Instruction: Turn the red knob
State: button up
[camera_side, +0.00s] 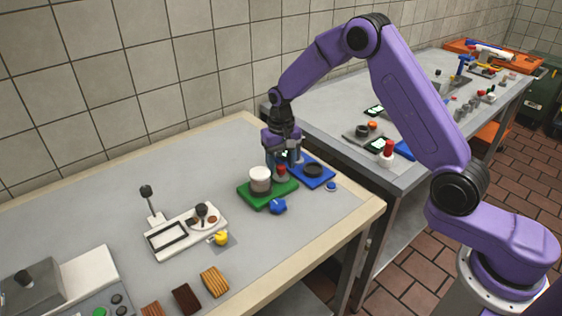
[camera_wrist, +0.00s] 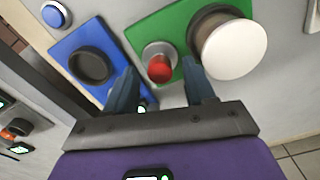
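The red knob (camera_wrist: 160,68) stands on a green base plate (camera_wrist: 170,22), between my fingertips in the wrist view and apart from both. The knob also shows in the side view (camera_side: 281,171), just below my gripper (camera_side: 284,160). In the wrist view my gripper (camera_wrist: 162,92) is open, with one blue-grey finger on each side of the knob. A white-topped cylinder (camera_wrist: 234,50) stands on the same green plate, close to the right finger.
A blue knob (camera_side: 278,207) sits at the green plate's front. A white device (camera_side: 165,253), a yellow knob (camera_side: 221,238) and wafer-like slabs (camera_side: 214,281) lie toward the front left.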

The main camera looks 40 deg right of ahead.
aim_at(282, 166)
notch_tip(282, 166, up, 17)
jog(key=shift+r, duration=0.2)
dwell(0.4)
jog(key=shift+c, duration=1.4)
jog(key=s+d+f+n+t+y, duration=0.25)
jog(key=s+d+n, duration=0.25)
jog(key=n, duration=0.7)
jog(key=shift+t+y, duration=0.35)
jog(key=x, duration=1.6)
jog(key=shift+w+a+f, duration=0.1)
jog(key=shift+f, duration=0.1)
